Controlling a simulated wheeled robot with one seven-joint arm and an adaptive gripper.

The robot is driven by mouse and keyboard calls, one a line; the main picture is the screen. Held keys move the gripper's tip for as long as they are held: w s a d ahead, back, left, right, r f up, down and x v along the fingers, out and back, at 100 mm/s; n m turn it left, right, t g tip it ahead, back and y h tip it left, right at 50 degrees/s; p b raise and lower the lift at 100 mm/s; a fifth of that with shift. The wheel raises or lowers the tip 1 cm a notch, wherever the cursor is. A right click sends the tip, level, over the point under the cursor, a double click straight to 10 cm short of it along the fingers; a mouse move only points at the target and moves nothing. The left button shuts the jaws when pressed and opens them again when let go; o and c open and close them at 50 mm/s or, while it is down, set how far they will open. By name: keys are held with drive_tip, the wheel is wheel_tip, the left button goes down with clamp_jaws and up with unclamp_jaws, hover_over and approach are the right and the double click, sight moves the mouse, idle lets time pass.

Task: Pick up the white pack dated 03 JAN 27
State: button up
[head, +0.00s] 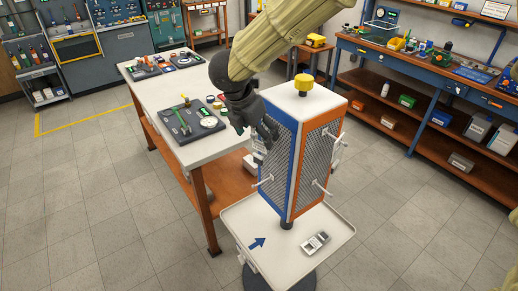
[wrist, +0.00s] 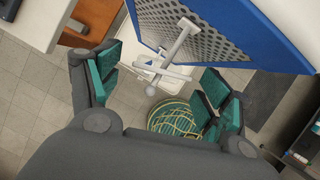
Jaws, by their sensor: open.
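A tower with blue and orange perforated panels (head: 280,160) stands on a white tray, with a yellow knob on top. White pegs stick out from its sides. My gripper (head: 262,136) is at the tower's left, by the blue panel. In the wrist view my gripper (wrist: 158,84) is open, its teal pads apart, with a white peg (wrist: 180,42) and thin white parts between or just beyond them. A small whitish pack (head: 258,152) shows partly below my gripper, and another whitish item (head: 337,150) hangs at the tower's right. No date is readable.
The tray (head: 238,222) bears a blue arrow (head: 257,243) and a small grey device (head: 315,243). A white-topped workbench (head: 150,105) with instruments stands close on the left. A blue bench (head: 420,75) with shelves is at the back right. Floor at right is clear.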

sight(259, 140)
drive_tip(key=p+x, duration=0.1)
drive_tip(key=x, duration=0.2)
drive_tip(key=shift+w+f, duration=0.2)
drive_tip(key=shift+f, duration=0.05)
drive_tip(key=shift+s+r, duration=0.1)
drive_tip(key=shift+s, duration=0.1)
drive_tip(key=shift+c, duration=0.6)
drive_tip(key=shift+w, duration=0.1)
drive_tip(key=c, duration=1)
